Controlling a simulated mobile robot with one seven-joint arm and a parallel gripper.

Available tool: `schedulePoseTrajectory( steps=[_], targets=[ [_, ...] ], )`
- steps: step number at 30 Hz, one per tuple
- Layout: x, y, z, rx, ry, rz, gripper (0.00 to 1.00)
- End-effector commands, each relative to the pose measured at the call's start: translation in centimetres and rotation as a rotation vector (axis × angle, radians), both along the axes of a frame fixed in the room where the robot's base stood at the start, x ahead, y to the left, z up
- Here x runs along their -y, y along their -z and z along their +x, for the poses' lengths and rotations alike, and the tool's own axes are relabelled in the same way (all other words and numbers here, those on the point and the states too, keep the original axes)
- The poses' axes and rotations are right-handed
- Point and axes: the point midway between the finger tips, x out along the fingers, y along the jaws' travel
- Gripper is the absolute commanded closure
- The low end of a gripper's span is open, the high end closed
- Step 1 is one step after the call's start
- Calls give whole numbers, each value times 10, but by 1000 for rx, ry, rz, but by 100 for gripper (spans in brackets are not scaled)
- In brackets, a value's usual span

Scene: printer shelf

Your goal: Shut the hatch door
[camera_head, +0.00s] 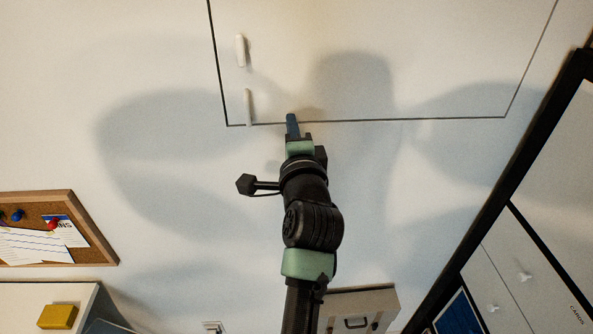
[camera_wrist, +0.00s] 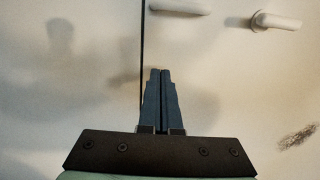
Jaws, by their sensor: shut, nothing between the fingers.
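The hatch door (camera_head: 450,60) is a white panel outlined by a thin dark seam in the upper part of the head view. It looks close to flush with the white wall; I cannot tell whether a small gap is left. Two white handle-like pieces, an upper one (camera_head: 240,50) and a lower one (camera_head: 248,107), sit near its left edge. They also show at the top of the wrist view. My gripper (camera_head: 291,118) is shut and empty, its blue fingertips overlapping the door's lower seam, right of the lower piece. I cannot tell whether they touch the panel.
A corkboard (camera_head: 108,255) with papers and pins is at lower left, above a yellow block (camera_head: 58,316). A dark-framed cabinet (camera_head: 490,210) runs along the right. A pale box (camera_head: 380,300) with a handle is low behind my arm. The wall around the door is mostly bare.

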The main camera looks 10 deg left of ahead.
Motion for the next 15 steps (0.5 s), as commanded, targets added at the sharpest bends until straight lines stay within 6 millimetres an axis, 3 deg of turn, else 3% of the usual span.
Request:
schedulePoseTrajectory(
  steps=[15],
  targets=[
    [25,4,-79,-4,3,-3,100]
  ],
)
